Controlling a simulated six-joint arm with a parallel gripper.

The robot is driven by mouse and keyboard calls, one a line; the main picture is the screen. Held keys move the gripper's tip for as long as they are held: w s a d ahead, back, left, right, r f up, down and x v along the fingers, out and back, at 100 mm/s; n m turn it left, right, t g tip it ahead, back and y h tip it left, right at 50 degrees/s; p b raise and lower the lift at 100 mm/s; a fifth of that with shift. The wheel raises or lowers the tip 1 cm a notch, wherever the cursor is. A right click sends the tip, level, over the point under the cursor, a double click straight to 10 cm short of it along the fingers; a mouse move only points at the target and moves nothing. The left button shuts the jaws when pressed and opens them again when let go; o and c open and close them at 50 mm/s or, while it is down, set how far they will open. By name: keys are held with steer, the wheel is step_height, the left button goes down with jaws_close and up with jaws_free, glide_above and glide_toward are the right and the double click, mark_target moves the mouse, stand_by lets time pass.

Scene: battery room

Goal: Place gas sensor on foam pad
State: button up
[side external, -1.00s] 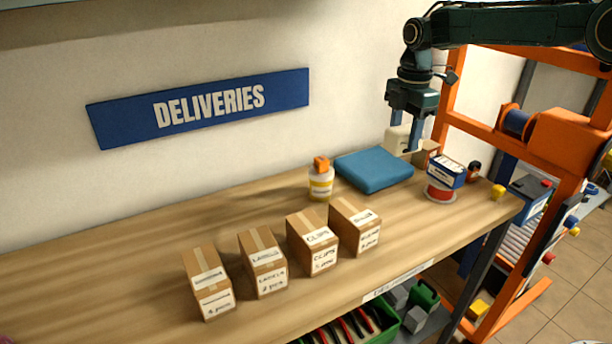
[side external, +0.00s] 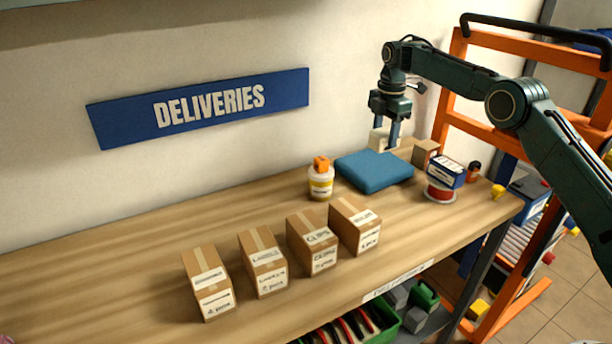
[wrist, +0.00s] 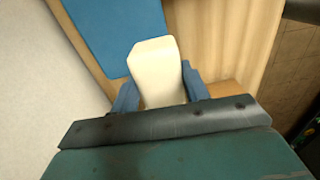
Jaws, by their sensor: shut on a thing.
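The gas sensor is a cream-white block (side external: 377,139), held between the blue fingers of my gripper (side external: 384,143). It also shows in the wrist view (wrist: 155,68), with my gripper (wrist: 155,92) shut on it. The foam pad (side external: 374,172) is a flat blue square lying on the wooden bench near the wall. In the side view the sensor appears over the back right part of the pad, seemingly above it; the exact gap is unclear. In the wrist view the pad (wrist: 112,30) lies beyond and to the left of the sensor.
On the bench (side external: 150,270), a white-and-yellow jar (side external: 321,186) with an orange block on top stands left of the pad. A cardboard box (side external: 425,153) and a blue-white box on a red spool (side external: 445,177) stand right. Several labelled cartons (side external: 263,263) stand in front.

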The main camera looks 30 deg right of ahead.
mark_target(386, 129)
steer(key=shift+w+d+f, duration=0.3)
steer(key=shift+d+f, duration=0.05)
steer(key=shift+f, duration=0.05)
steer(key=shift+f, duration=4)
steer(key=shift+f, duration=0.1)
steer(key=o, duration=1)
steer(key=shift+r, duration=6)
